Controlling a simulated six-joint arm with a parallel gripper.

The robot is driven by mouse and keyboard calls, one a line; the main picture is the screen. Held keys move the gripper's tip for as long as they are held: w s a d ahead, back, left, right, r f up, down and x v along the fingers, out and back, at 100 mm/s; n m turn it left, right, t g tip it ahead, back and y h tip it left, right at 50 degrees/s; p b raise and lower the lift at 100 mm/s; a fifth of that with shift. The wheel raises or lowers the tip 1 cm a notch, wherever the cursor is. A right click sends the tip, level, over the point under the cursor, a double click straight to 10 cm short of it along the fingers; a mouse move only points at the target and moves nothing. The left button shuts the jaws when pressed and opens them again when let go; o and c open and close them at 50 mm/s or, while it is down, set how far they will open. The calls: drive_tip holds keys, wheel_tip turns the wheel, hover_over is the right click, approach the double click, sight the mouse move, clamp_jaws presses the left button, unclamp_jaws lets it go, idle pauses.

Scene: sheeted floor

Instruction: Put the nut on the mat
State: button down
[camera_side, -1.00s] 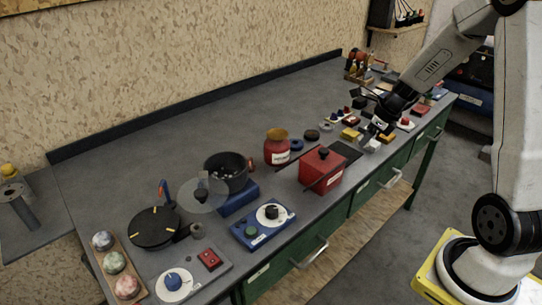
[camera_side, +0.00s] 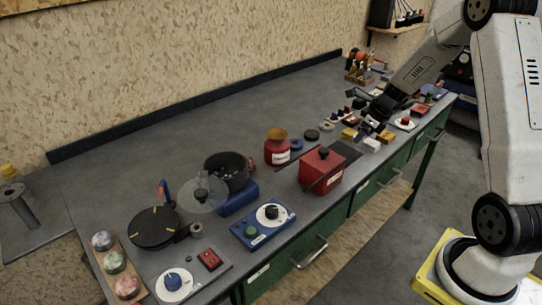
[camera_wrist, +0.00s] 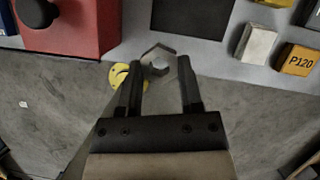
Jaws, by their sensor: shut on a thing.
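The nut (camera_wrist: 147,53) is a grey metal hexagon with a round hole. In the wrist view it sits between the tips of my gripper (camera_wrist: 159,80), which is shut on it. It appears over the bench's front edge, clear of the mat. A dark square mat (camera_wrist: 192,17) lies beyond the nut, a little to the right, and its bare top shows. In the side view the mat (camera_side: 346,151) lies beside the red lidded box. My gripper (camera_side: 366,130) is right of and behind the mat there, and I cannot make out the nut.
The red box (camera_side: 322,170) with a black knob stands close left of the mat; it also shows in the wrist view (camera_wrist: 85,30). A white block (camera_wrist: 257,44) and an orange P120 block (camera_wrist: 297,60) lie right of the mat. Several small items crowd the bench's far end.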

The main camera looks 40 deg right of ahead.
hover_over(339, 153)
drive_tip(key=s, duration=0.2)
drive_tip(key=f, duration=0.6)
drive_tip(key=shift+w+f, duration=0.2)
drive_tip(key=shift+f, duration=0.15)
drive_tip(key=shift+w+d+f, duration=0.15)
drive_tip(key=shift+w+f, duration=0.1)
drive_tip(key=shift+f, duration=1.6)
drive_tip(key=shift+f, duration=0.1)
drive_tip(key=shift+c, duration=1.3)
unclamp_jaws()
drive_tip(key=v, duration=1.2)
